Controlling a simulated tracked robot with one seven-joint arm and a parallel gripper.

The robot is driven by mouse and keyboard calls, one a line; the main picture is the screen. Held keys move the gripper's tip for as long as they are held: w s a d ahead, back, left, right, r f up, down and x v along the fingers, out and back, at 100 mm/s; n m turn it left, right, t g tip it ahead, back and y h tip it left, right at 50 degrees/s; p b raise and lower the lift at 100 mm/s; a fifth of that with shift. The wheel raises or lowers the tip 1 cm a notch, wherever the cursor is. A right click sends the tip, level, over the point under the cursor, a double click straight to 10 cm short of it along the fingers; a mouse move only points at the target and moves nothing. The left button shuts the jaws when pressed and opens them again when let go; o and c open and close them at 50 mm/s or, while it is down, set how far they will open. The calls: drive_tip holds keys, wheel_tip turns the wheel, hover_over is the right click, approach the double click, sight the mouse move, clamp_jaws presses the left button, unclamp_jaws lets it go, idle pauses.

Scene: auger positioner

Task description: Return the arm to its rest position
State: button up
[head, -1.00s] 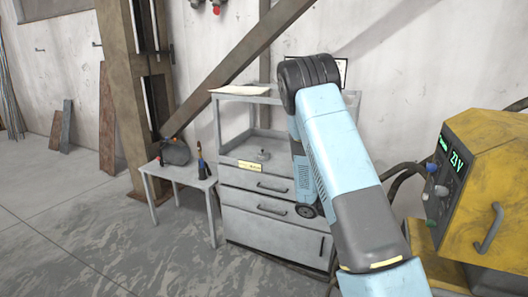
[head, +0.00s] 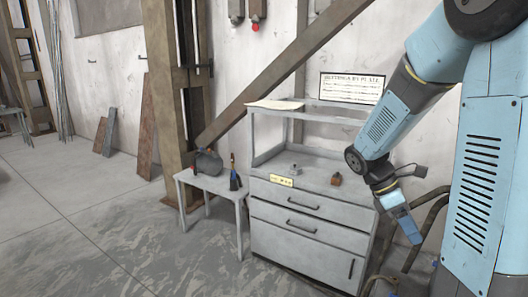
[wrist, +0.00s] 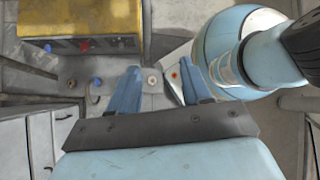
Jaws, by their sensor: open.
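My arm comes in from the right side of the head view, bent, with its forearm reaching down and left. My gripper (head: 408,230) hangs at the lower end, pointing down, just right of the grey cabinet (head: 305,230). In the wrist view my gripper (wrist: 162,84) shows two blue fingers apart, with nothing between them. Part of my light blue body shows at the upper right of the wrist view.
A small table (head: 215,182) with a dark bag (head: 208,163) stands left of the cabinet. The cabinet top holds a small brown block (head: 336,180). A yellow machine (wrist: 80,18) shows in the wrist view. Dark hoses (head: 425,225) run behind my gripper. Floor at left is clear.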

drive_tip(key=s+a+r+m+t+y, duration=0.6)
drive_tip(key=s+a+r+m+t, duration=0.3)
drive_tip(key=r+m, duration=0.4)
drive_tip(key=shift+s+a+m+t, duration=0.4)
drive_tip(key=shift+a+t, duration=0.5)
drive_tip(key=shift+a, duration=0.45)
drive_tip(key=shift+r, duration=0.1)
drive_tip(key=shift+c, duration=0.5)
